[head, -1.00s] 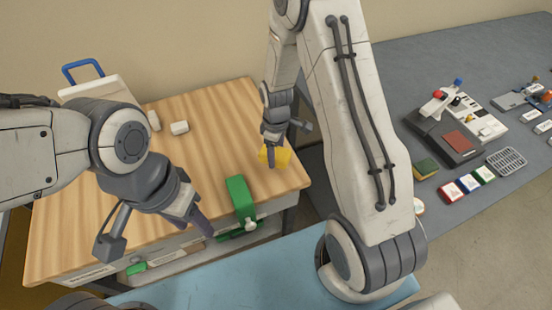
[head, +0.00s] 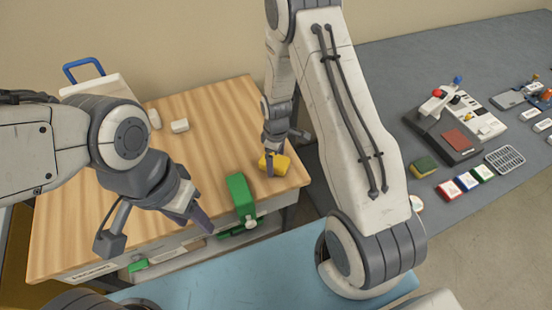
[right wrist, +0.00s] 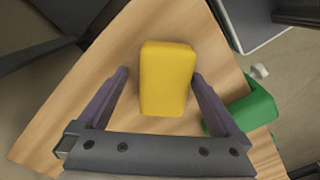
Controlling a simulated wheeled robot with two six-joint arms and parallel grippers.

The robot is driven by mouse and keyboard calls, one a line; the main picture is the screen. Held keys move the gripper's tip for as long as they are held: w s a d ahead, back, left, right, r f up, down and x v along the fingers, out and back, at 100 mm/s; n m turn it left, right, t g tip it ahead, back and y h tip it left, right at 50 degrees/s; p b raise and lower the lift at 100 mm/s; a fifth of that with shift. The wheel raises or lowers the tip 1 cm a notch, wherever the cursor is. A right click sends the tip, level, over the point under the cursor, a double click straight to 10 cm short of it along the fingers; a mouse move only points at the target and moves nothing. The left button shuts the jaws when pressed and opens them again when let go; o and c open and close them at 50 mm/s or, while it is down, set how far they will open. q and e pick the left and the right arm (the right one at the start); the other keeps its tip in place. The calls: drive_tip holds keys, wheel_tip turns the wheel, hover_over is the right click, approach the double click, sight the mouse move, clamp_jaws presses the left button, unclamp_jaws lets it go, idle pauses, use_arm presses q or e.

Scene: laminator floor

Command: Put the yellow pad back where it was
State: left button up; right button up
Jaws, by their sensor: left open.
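The yellow pad (head: 280,164) lies on the wooden table near its right edge. In the right wrist view the yellow pad (right wrist: 166,78) lies between and just beyond the fingertips.
A green object (head: 240,196) stands at the wooden table's (head: 100,225) front edge, left of the pad. Small white blocks (head: 180,126) lie further back. The grey table (head: 450,75) at right holds a device, a green-and-yellow sponge (head: 424,167) and several small boxes.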

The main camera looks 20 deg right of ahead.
sight(276, 159)
drive_tip(key=shift+r, duration=0.1)
drive_tip(key=shift+r, duration=0.2)
wheel_tip(276, 159, up, 11)
drive_tip(key=b, duration=0.2)
drive_tip(key=s+a+r, duration=0.3)
drive_tip(key=a+r, duration=0.2)
drive_tip(key=s+a+r, duration=0.2)
drive_tip(key=s+a, duration=0.1)
drive_tip(key=s, duration=0.4)
drive_tip(key=s+a+r+m, duration=0.1)
drive_tip(key=s+a+r, duration=0.2)
drive_tip(key=s, duration=0.3)
drive_tip(key=s+a+r+m+y, duration=0.1)
drive_tip(key=s+a+r, duration=0.1)
drive_tip(key=s, duration=0.5)
drive_tip(key=shift+s+a+r, duration=0.3)
drive_tip(key=shift+a+r, duration=0.05)
drive_tip(key=shift+a, duration=0.25)
